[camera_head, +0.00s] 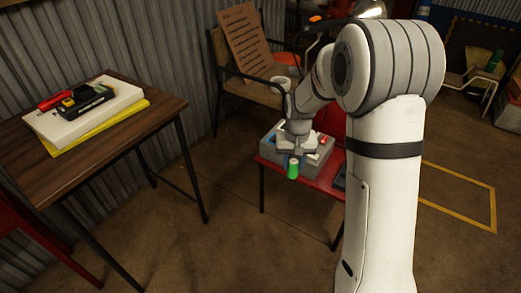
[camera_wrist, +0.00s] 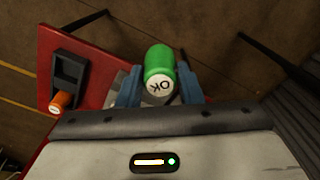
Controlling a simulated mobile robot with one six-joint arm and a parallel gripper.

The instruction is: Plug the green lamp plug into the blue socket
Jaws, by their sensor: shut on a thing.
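The green lamp plug (camera_head: 293,169) is a short green cylinder. In the wrist view the green plug (camera_wrist: 158,62) has a pale end marked "OK". My gripper (camera_wrist: 160,82) is shut on it, with one blue finger on each side. In the head view my gripper (camera_head: 294,158) points down and holds the plug at the front of a grey box (camera_head: 318,166). The box stands on a red table (camera_head: 270,159). A small bluish patch shows on the box's left part, but I cannot tell if it is the blue socket. My gripper hides part of the box top.
In the wrist view a dark holder (camera_wrist: 68,72) with an orange plug (camera_wrist: 61,101) sits on the red table. A chair (camera_head: 245,80) is behind. Floor between the tables is clear.

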